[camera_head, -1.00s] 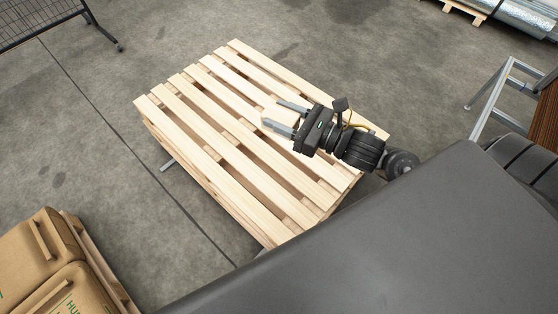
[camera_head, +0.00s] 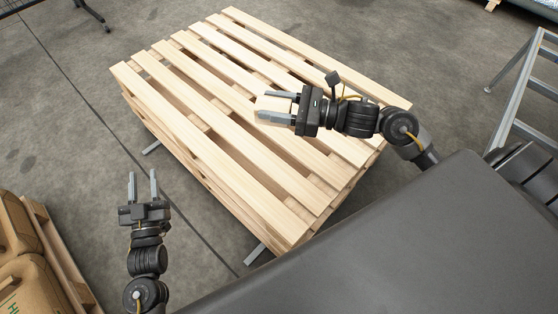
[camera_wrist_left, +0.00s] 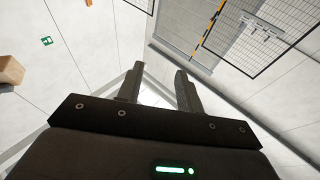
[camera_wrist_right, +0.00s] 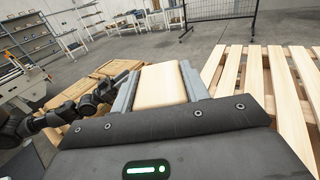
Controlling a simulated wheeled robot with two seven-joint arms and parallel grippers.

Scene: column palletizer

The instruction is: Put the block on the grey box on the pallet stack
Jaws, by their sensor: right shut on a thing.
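The pale wooden block (camera_head: 268,104) is between the fingers of my right gripper (camera_head: 268,106), which is shut on it. It also shows in the right wrist view (camera_wrist_right: 162,87). In the head view the block appears over the slats of the pallet stack (camera_head: 215,148); its height above them is hard to tell. The stack's slats also show at the right of the right wrist view (camera_wrist_right: 285,85). My left gripper (camera_head: 142,174) is open and empty, left of the stack's near side; its spread fingers show in the left wrist view (camera_wrist_left: 158,85). I cannot identify a grey box.
Brown sacks (camera_head: 22,285) lie on another pallet (camera_head: 55,250) at the lower left. A grey metal frame (camera_head: 515,85) stands at the right. The pallet stack's top is bare apart from the arm and block over it. Concrete floor is clear left of it.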

